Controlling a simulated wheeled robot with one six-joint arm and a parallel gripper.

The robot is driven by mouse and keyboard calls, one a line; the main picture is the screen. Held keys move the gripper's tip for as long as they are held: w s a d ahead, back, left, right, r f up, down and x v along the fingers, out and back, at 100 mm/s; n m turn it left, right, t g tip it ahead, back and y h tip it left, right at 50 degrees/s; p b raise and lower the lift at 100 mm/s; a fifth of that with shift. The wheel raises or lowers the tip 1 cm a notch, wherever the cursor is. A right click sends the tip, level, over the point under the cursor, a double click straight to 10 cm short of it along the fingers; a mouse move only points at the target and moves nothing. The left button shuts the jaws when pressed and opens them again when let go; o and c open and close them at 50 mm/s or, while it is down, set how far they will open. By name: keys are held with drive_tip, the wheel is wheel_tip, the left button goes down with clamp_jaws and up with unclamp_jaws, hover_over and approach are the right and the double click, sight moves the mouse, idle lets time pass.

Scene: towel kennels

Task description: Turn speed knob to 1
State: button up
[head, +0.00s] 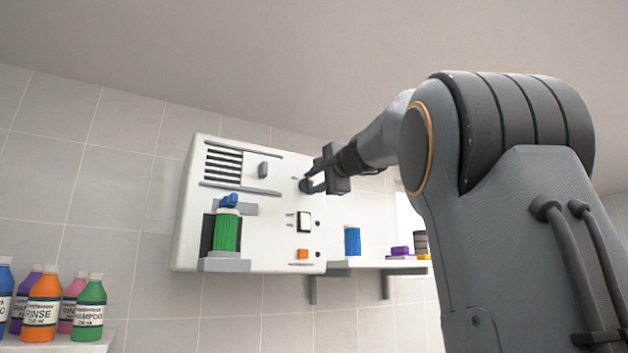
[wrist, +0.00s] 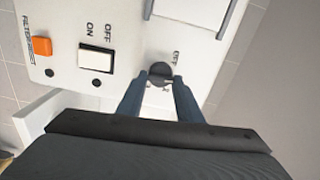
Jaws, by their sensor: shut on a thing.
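The speed knob (wrist: 160,73) is a small dark round knob on the white wall-mounted panel (head: 275,215), with a small printed label beside it in the wrist view. My gripper (wrist: 160,82) has its two blue-grey fingers closed on the knob's sides. In the head view my gripper (head: 311,186) is at the panel's upper right and mostly covers the knob. The knob's numbers and pointer are too small or hidden to read.
Below the knob are a white ON/OFF rocker switch (wrist: 96,58) and an orange filter reset button (wrist: 41,46). A green cylinder (head: 228,231) sits on the panel's holder. A shelf (head: 345,263) with a blue cylinder (head: 352,241) is at right. Several bottles (head: 42,306) stand lower left.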

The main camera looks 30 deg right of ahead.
drive_tip(key=shift+m, duration=0.5)
drive_tip(key=o, duration=1)
drive_tip(key=shift+o, duration=0.2)
drive_tip(key=s+b, duration=0.3)
drive_tip(key=s, duration=0.4)
drive_tip(key=shift+s+d, duration=0.2)
drive_tip(key=shift+s, duration=0.2)
